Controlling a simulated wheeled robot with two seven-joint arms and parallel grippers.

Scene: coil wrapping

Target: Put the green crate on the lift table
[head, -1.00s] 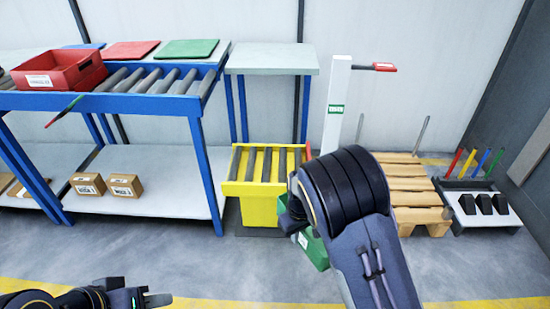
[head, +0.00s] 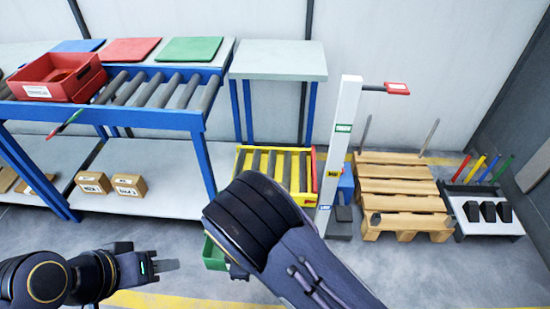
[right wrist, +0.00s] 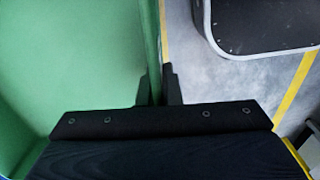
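The green crate (head: 213,256) is low in the middle of the head view, mostly hidden behind my right arm. In the right wrist view, its green wall (right wrist: 151,35) stands between the two fingers of my right gripper (right wrist: 158,88), which is shut on it. The crate's inside fills the left of that view. The lift table (head: 306,199), yellow with grey rollers, stands beyond my right arm, which hides its lower part. The crate is apart from it, nearer to me. My left gripper (head: 165,266) is at lower left, away from the crate; its finger gap is unclear.
A blue roller conveyor (head: 160,118) at left carries a red crate (head: 57,80). A pale table (head: 278,60) stands behind the lift table. A white post (head: 342,150) is at its right, then a wooden pallet (head: 400,188) and a tool rack (head: 487,230).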

